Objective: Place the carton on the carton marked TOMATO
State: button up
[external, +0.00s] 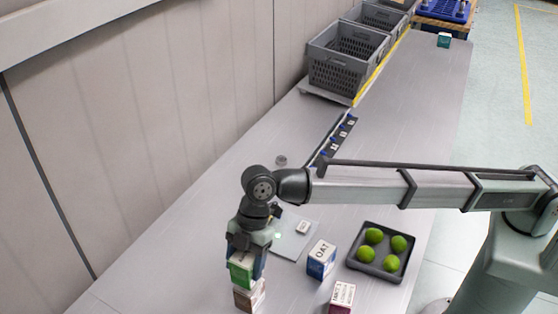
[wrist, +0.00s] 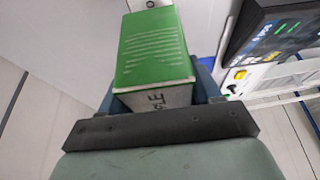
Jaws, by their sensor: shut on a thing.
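My gripper (external: 246,262) is shut on a green and white carton (external: 241,272) at the near left of the table. In the wrist view the green carton (wrist: 152,48) sits between the fingers, with part of a word ending in "PLE" on its white side. A brown and white carton (external: 248,298) is directly below the held one; I cannot tell whether they touch, and its marking is not readable. A blue and white carton marked OAT (external: 321,260) and a dark red and white carton (external: 341,298) with unclear lettering stand to the right. I cannot read TOMATO on any carton.
A dark tray with several green round fruits (external: 381,252) lies right of the OAT carton. A grey flat plate (external: 289,246) with a small white item is behind my gripper. Grey crates (external: 346,60) stand at the far end. The mid-table is mostly clear.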

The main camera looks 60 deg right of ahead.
jog(key=shift+f, duration=1.25)
jog(key=shift+f, duration=0.15)
jog(key=o, duration=1.2)
jog(key=shift+o, duration=0.2)
jog(key=v, duration=1.2)
